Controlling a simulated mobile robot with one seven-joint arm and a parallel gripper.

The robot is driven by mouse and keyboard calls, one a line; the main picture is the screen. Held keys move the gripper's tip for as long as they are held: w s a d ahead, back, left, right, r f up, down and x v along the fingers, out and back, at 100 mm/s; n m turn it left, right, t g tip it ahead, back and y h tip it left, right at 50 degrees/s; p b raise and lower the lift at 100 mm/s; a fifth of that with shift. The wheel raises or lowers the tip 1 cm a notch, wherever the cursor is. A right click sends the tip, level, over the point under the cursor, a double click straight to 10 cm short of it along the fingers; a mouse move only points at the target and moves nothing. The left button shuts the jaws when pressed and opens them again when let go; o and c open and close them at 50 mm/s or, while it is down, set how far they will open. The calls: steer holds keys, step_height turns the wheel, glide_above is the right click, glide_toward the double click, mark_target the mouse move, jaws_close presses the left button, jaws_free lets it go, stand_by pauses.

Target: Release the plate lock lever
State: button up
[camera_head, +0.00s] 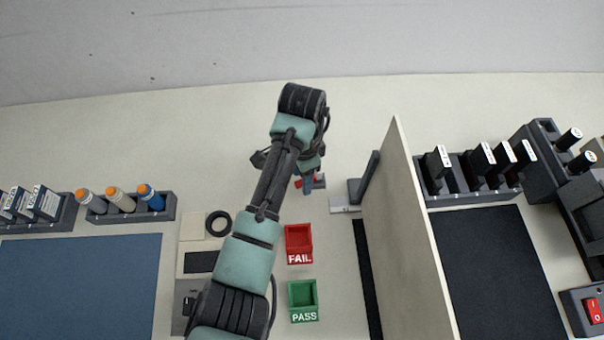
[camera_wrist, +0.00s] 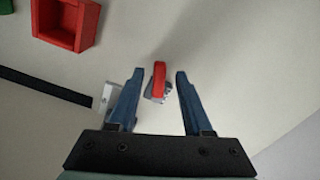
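A small red lever (camera_wrist: 158,80) on a grey metal base (camera_wrist: 160,98) shows in the wrist view, between the two blue fingers of my gripper (camera_wrist: 159,73). There is a gap on each side of the lever, so the gripper is open around it and not closed on it. I cannot tell the exact height of the fingertips relative to the lever. In the head view, the red of the lever (camera_head: 298,184) shows beside my gripper (camera_head: 308,187), which partly hides it. The plate it locks cannot be made out clearly.
A red FAIL bin (camera_head: 299,257) and a green PASS bin (camera_head: 303,314) stand in front of the lever. A dark upright bracket (camera_head: 364,178) and a tall divider panel (camera_head: 408,230) stand to the right. Three orange-capped bottles sit in a rack (camera_head: 169,207) at left.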

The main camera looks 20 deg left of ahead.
step_height(320, 180, up, 13)
steer(key=p, duration=0.3)
stand_by(0.8)
